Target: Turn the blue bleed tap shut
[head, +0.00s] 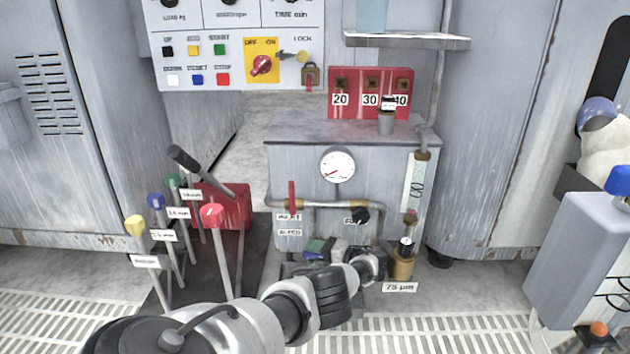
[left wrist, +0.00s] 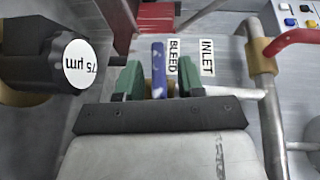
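The blue bleed tap (left wrist: 158,68) has a flat blue handle beside the BLEED label (left wrist: 173,57) in the left wrist view. My left gripper (left wrist: 158,82) has green fingertips, one on each side of the handle. They are open, with a gap showing on both sides of it. In the head view my left gripper (head: 320,248) is low in front of the grey cabinet, and a bit of blue shows by its fingertips. The tap is mostly hidden there by the gripper. My right gripper is in neither view.
The red inlet lever (head: 292,196) stands upright on the pipe above; it also shows in the left wrist view (left wrist: 298,37). A black knob marked 75 µm (left wrist: 72,66) is close beside the gripper. Coloured-knob levers (head: 212,217) stand at the left.

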